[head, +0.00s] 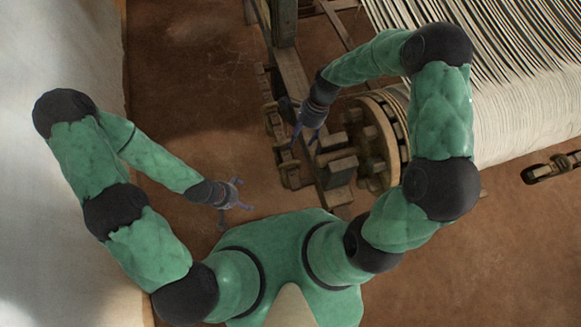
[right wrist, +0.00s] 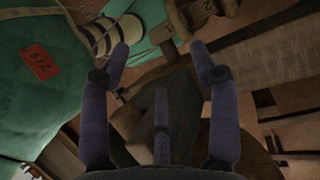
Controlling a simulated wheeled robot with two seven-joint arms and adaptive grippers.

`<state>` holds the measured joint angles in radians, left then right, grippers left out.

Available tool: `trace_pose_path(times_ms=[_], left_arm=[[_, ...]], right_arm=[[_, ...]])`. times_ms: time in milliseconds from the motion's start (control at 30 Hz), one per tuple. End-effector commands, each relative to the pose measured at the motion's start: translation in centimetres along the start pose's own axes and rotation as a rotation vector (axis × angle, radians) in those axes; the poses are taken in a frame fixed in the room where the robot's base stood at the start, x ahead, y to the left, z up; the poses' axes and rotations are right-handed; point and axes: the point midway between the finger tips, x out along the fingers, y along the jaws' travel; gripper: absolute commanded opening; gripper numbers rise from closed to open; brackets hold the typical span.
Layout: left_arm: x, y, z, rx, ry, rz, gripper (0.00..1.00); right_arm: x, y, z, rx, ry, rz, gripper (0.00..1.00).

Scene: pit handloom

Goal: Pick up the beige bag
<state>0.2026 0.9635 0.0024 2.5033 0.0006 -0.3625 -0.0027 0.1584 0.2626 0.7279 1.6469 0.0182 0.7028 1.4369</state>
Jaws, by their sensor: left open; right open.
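I cannot make out a beige bag in either view. My left gripper (head: 238,196) is open and empty over the brown floor, left of the loom's wooden parts. My right gripper (head: 307,137) is open beside the loom's wooden frame and round wooden drum. In the right wrist view its purple fingers (right wrist: 160,50) are spread with nothing held between them. Dark wooden pieces show beyond the fingers.
The wooden drum (head: 372,145) and wooden beams (head: 292,75) stand close around my right gripper. Pale warp threads (head: 510,90) stretch across the upper right. A whitish wall (head: 60,40) bounds the left. Brown floor (head: 185,75) is clear at upper left.

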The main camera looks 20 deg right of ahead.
Motion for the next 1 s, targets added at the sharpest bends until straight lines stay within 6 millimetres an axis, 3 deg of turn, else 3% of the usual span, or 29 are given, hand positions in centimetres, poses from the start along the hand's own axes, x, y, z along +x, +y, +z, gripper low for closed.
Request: trace_pose_path(times_ms=[333,667,1000], left_arm=[[5.0,-1.8,-0.2,0.000,-0.001,0.000,1.00],[6.5,-2.3,-0.2,0.000,0.000,0.000,1.00],[8.3,-3.0,-0.3,0.000,0.000,0.000,1.00]], right_arm=[[4.8,-1.0,-2.0,0.000,0.000,0.001,0.62],[6.9,-1.2,-2.5,0.000,0.000,0.001,0.62],[12.0,-1.2,-2.5,0.000,0.000,0.002,0.62]])
